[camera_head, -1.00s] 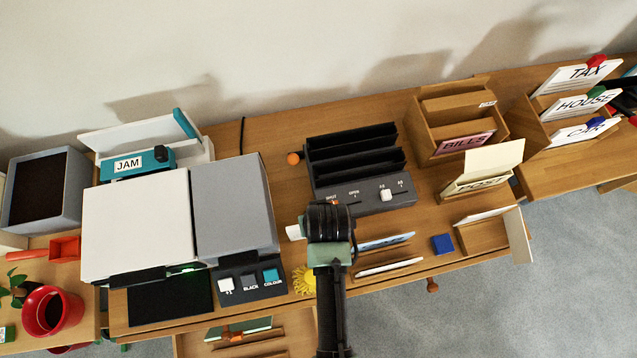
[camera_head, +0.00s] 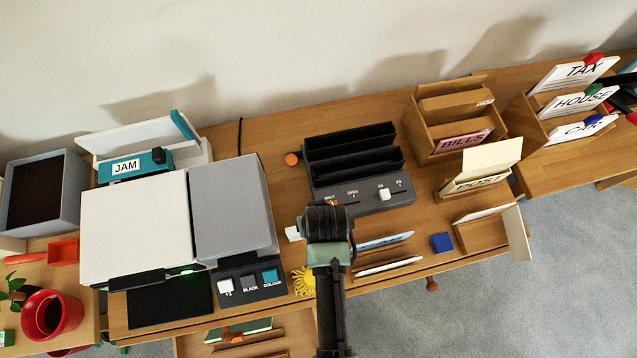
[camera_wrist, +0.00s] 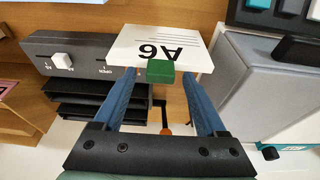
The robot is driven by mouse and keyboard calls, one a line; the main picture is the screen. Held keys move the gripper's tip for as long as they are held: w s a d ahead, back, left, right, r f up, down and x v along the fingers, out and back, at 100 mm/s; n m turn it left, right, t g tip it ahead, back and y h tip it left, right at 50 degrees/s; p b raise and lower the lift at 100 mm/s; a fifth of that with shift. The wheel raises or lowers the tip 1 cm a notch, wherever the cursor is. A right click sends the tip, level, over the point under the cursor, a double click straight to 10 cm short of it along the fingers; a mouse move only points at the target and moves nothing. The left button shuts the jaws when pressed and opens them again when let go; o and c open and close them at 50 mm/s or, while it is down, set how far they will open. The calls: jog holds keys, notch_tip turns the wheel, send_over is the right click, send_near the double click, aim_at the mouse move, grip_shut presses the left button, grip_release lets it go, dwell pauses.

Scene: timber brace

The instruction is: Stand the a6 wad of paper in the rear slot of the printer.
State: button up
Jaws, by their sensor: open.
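The a6 wad of paper (camera_wrist: 165,45) is a white block marked "A6", with a green tab (camera_wrist: 160,71) on its near edge. In the wrist view my gripper (camera_wrist: 158,84) is open, its blue fingers on either side of the tab; I cannot tell whether they touch it. In the head view a white corner of the wad (camera_head: 293,233) shows left of my wrist, which hides the rest and my fingertips. The printer (camera_head: 135,225) stands at the left, white and grey. Its rear slot has a white upright back (camera_head: 135,135) behind the teal part marked "JAM".
A dark grey slotted unit with sliders (camera_head: 360,193) stands just behind my gripper. A yellow spiky thing (camera_head: 304,281) lies near the front edge. Wooden letter holders (camera_head: 455,105) stand farther right.

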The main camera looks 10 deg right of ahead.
jog(key=v, duration=1.2)
jog(key=w+r+t+h, duration=0.1)
jog(key=w+r+t, duration=0.7)
jog(key=w+r, duration=0.9)
notch_tip(320, 180, up, 17)
jog(key=w+a+t, duration=0.1)
jog(key=w+t, duration=0.2)
jog(key=t, duration=0.2)
jog(key=s+a+r+t, duration=0.1)
jog(key=s+r+t, duration=0.2)
jog(key=r, duration=0.7)
jog(key=s+a+r+t, duration=0.1)
jog(key=s+r+t, duration=0.3)
jog(key=r, duration=0.6)
jog(key=s+a+r+t+y, duration=0.1)
jog(key=s+r+t, duration=0.3)
jog(key=r, duration=0.6)
jog(key=shift+a+r, duration=0.3)
jog(key=shift+a, duration=0.1)
